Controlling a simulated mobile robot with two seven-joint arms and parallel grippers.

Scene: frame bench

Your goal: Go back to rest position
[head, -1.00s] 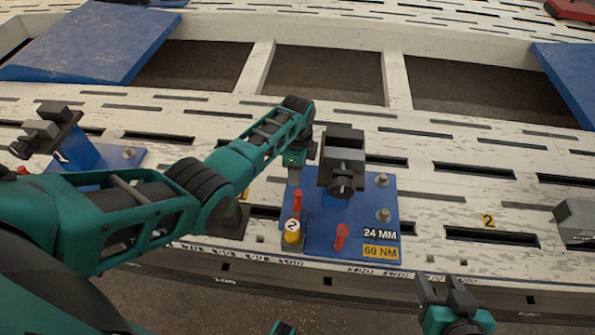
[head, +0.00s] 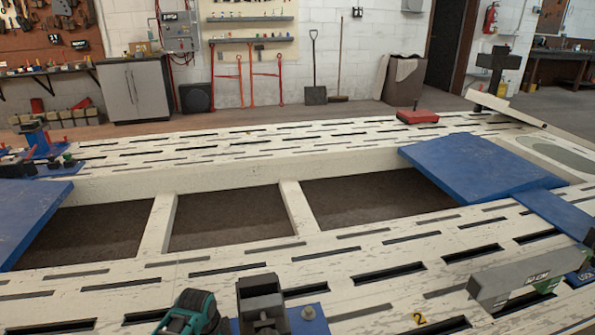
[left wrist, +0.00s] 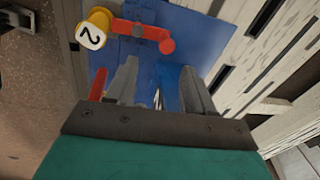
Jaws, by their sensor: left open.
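My left gripper (left wrist: 160,88) shows in the left wrist view with its two grey fingers apart and nothing clearly held between them. In the head view only a teal link of my left arm (head: 190,312) shows at the bottom edge, beside a dark clamp block (head: 262,303) on the blue plate. The left fingers are out of the head view. My right gripper is in neither current view.
The white slotted frame bench (head: 220,262) spans the view with open recesses in its middle. Blue ramps lie at left (head: 30,212) and right (head: 475,165). A grey clamp bar (head: 525,278) stands at right. A red box (head: 417,117) sits on the far rail.

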